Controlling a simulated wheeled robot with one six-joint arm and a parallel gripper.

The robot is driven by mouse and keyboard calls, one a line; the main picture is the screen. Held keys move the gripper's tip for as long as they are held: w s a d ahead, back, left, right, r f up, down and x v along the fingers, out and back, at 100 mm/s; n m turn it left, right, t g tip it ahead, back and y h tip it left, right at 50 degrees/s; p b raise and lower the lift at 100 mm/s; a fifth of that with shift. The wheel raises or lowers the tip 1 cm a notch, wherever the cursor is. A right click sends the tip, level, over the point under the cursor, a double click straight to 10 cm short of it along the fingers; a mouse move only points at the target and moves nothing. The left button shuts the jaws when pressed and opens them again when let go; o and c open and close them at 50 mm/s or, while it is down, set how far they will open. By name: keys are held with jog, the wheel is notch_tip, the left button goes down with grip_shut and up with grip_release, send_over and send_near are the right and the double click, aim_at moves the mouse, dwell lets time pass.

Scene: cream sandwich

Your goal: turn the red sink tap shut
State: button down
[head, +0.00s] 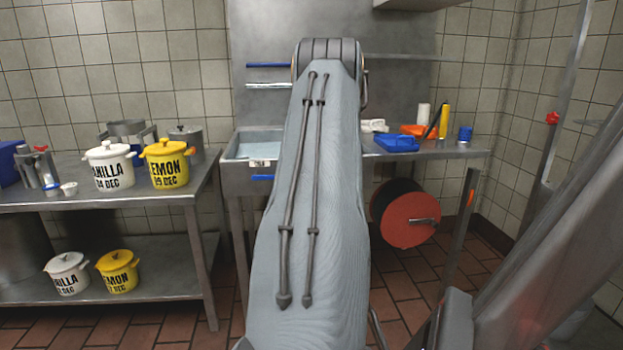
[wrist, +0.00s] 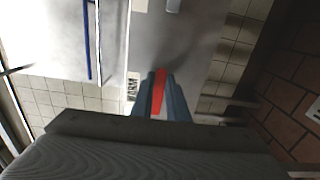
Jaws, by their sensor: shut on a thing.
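My gripper (wrist: 161,78) shows in the wrist view, its two blue-grey fingers closed on a narrow red piece, the red tap (wrist: 158,92). Only the part of the tap between the fingers shows; its body and spout are hidden. In the head view my raised arm covers the gripper and the tap. The steel sink (head: 235,178) shows to the left of my arm, with pale water in its basin and a small label on its front. Whether water runs from the tap cannot be seen.
Left of the sink, a steel table (head: 150,195) holds a white pot (head: 109,168) and a yellow pot (head: 167,165). Right of my arm, the counter holds a blue tray (head: 396,144) and an orange tray (head: 415,130). A red-faced reel (head: 405,222) hangs below.

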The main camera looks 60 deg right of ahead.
jog(key=shift+w+r, duration=0.1)
jog(key=c, duration=1.7)
grip_release()
jog(key=shift+w, duration=0.1)
jog(key=shift+c, duration=0.2)
jog(key=v, duration=0.8)
